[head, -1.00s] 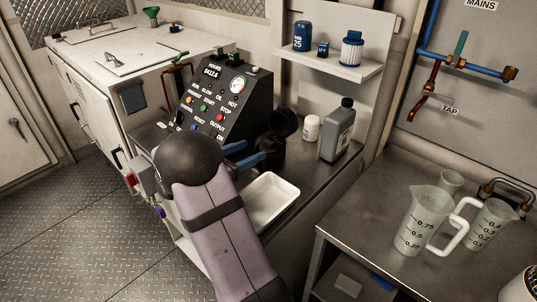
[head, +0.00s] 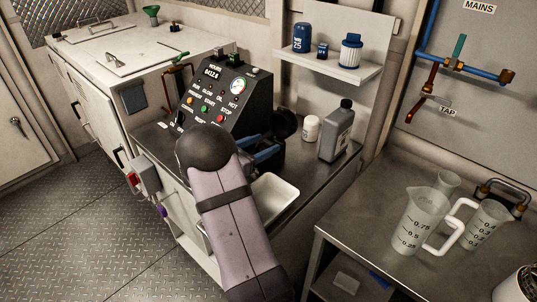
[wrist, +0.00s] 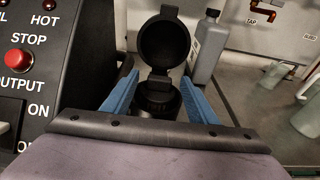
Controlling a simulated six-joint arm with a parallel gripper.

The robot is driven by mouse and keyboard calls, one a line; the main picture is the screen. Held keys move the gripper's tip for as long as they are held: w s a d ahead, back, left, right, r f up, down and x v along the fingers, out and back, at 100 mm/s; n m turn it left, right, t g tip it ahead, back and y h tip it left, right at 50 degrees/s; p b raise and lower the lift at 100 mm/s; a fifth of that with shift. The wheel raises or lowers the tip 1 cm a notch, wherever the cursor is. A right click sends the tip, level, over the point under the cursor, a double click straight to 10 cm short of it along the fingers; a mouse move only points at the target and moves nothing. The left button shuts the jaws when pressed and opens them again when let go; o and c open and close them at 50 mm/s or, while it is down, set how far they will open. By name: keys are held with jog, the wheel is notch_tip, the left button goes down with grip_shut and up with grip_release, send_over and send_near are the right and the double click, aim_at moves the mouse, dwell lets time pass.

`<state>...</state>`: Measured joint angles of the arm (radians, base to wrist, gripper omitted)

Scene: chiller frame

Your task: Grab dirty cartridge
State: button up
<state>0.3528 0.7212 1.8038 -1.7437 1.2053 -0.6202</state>
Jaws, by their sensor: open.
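A black round housing (wrist: 158,102) shows in the wrist view with its round lid (wrist: 165,42) swung up and open. The inside is dark, and I cannot make out a dirty cartridge in it. My gripper (wrist: 158,82) is open, its two blue fingers on either side of the housing's mouth as seen from the wrist. Nothing shows between the fingertips apart from the housing beyond. In the head view my gripper (head: 268,154) is partly hidden by my arm, and the open lid (head: 284,124) stands just behind it.
A black control panel (head: 217,96) stands left of the housing. A grey bottle (head: 337,135) and white jar (head: 311,128) stand to its right. A white tray (head: 287,186) lies in front. A pleated cartridge (head: 351,53) and blue can (head: 302,38) sit on the shelf above.

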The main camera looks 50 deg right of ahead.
grip_shut()
jog(key=shift+r, duration=0.15)
